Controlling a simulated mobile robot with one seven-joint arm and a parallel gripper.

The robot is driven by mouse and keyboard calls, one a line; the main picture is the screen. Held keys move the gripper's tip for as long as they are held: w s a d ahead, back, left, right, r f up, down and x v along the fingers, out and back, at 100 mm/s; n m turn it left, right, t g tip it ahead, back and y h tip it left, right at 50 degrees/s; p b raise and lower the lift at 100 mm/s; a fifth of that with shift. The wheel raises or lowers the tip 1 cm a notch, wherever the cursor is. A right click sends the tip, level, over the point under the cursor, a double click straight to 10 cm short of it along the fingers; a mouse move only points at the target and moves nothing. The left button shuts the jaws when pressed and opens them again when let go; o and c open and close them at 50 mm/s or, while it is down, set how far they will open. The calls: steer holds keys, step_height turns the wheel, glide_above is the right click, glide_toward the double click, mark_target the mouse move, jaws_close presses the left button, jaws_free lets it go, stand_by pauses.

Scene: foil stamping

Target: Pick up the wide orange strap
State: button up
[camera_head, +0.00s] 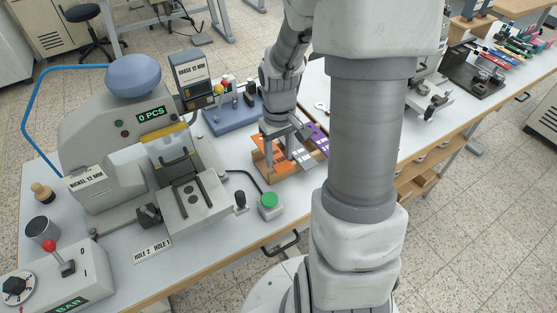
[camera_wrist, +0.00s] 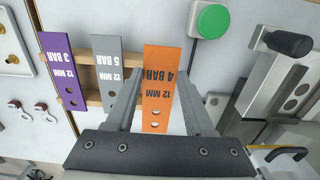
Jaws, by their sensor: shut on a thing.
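The wide orange strap (camera_wrist: 157,62), marked 12 MM 4 BAR with two holes at one end, is between the fingers of my gripper (camera_wrist: 160,84) in the wrist view. The gripper is shut on its side edges. In the head view the orange strap (camera_head: 261,157) is at the wooden rack (camera_head: 288,172), with my gripper (camera_head: 275,152) over it, partly hiding it. A grey 5 BAR strap (camera_wrist: 107,62) and a purple 3 BAR strap (camera_wrist: 62,70) lie beside it on the rack. I cannot tell whether the orange strap still touches the rack.
A green button (camera_head: 269,200) stands close to the rack. The stamping press (camera_head: 115,130) with its flat bed (camera_head: 187,206) is to the left. A blue-based fixture (camera_head: 232,116) stands behind. Bare table lies in front of the rack.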

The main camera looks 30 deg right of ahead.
steer(key=s+d+r+p, duration=0.1)
steer(key=s+d+r, duration=0.3)
steer(key=s+r, duration=0.3)
steer(key=s, duration=0.4)
steer(key=shift+r, duration=0.2)
steer(key=shift+r+p, duration=1.4)
steer(key=shift+p, duration=0.05)
step_height(320, 180, up, 3)
steer(key=p, duration=0.2)
steer(key=shift+p, duration=0.3)
